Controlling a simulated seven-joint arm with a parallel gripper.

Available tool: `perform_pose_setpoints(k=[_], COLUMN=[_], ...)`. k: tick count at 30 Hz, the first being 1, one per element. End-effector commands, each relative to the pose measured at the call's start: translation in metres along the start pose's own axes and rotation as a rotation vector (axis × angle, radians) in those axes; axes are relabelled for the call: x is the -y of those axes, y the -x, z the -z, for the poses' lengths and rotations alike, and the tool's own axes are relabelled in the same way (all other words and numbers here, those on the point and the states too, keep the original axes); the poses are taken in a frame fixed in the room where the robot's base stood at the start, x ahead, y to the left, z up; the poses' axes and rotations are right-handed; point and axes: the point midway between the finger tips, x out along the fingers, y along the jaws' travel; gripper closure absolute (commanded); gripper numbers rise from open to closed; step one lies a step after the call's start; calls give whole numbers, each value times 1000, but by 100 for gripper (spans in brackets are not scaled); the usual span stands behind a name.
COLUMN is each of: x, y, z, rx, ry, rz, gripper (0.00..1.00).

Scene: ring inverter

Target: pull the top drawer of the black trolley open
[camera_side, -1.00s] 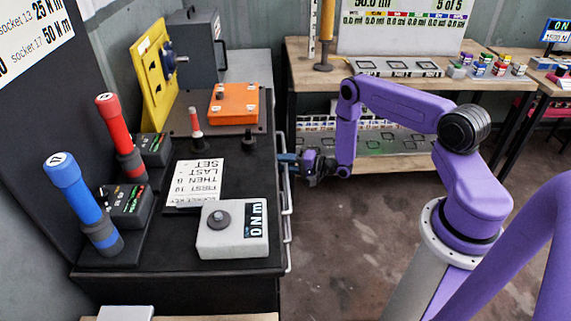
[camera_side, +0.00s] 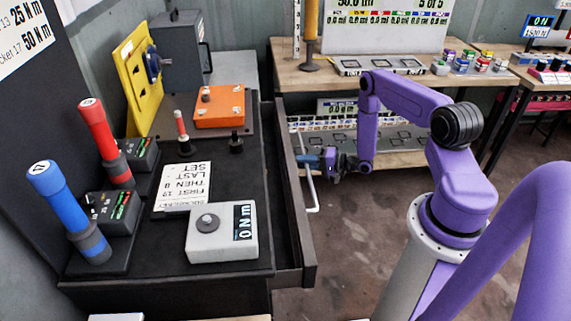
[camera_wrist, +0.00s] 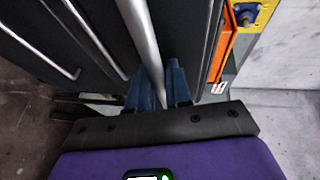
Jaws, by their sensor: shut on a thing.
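The black trolley (camera_side: 130,284) stands at the left in the side view. Its top drawer (camera_side: 300,222) is partly open, with its front panel standing out from the trolley body and a dark gap behind it. The drawer's pale bar handle (camera_side: 311,190) runs along the outside of the front. My gripper (camera_side: 318,161) is at the handle, its blue fingers closed on the bar. In the wrist view the metal handle (camera_wrist: 142,35) passes between the two blue fingers of my gripper (camera_wrist: 158,88). The drawer's inside is mostly hidden.
Lower bar handles (camera_wrist: 98,40) show in the wrist view. On the trolley top stand a red tool (camera_side: 103,140), a blue tool (camera_side: 66,205), an orange box (camera_side: 220,108) and a grey meter (camera_side: 222,240). Clear floor (camera_side: 350,240) lies right of the drawer.

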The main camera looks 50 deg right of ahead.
Motion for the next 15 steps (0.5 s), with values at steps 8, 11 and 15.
perform_pose_setpoints(k=[8,11,15], x=[-15,-20,-26], y=[72,94,121], z=[32,41,51], rx=[-12,-11,-9], ry=[-2,-1,1], rz=[1,1,1], gripper=[100,100,100])
